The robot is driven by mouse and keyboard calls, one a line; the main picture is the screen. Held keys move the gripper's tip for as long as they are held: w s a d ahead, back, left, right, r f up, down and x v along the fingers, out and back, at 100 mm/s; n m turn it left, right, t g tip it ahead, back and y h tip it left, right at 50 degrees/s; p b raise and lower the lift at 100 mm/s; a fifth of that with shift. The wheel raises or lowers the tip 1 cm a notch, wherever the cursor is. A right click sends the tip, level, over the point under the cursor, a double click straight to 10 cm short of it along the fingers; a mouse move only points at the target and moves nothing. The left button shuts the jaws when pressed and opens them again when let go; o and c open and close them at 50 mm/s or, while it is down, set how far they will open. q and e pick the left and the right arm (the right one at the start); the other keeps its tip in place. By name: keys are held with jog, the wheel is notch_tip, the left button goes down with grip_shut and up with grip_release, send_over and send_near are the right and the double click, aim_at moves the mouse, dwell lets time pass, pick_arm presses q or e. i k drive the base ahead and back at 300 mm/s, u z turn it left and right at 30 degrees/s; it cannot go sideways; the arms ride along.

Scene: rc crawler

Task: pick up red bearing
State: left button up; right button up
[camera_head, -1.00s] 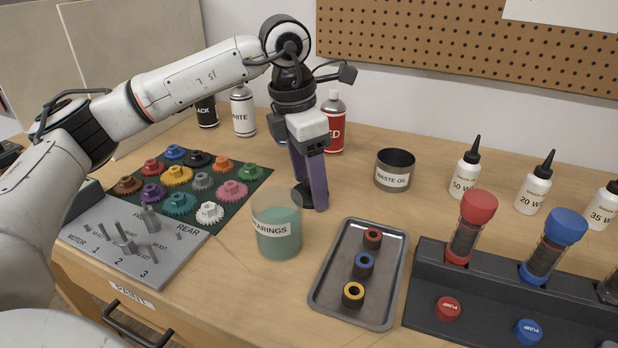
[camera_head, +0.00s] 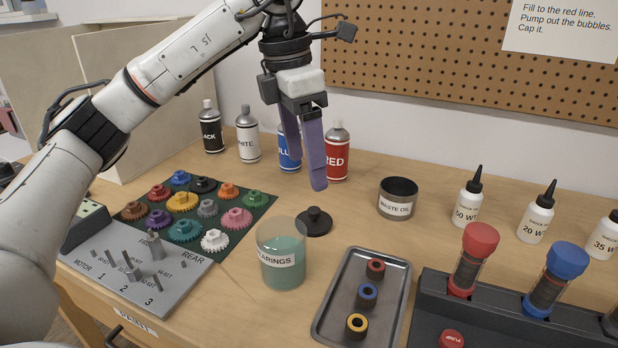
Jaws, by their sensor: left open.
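The red bearing (camera_head: 375,268) sits at the far end of a grey metal tray (camera_head: 334,318). A blue bearing (camera_head: 367,296) and a yellow bearing (camera_head: 356,325) lie in a row nearer the front of the same tray. My left gripper (camera_head: 308,178) is open and empty, pointing down above the table. It is up and to the left of the red bearing, in front of the spray cans. My right gripper is not in view.
A bearings jar (camera_head: 282,258) with greenish liquid stands left of the tray, with a black knobbed lid (camera_head: 315,222) behind it. A waste oil can (camera_head: 397,199) stands behind the tray. A dark pump rack (camera_head: 430,298) borders its right side. Gears (camera_head: 183,201) lie left.

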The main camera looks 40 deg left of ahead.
aim_at(376, 268)
jog(key=k, duration=1.5)
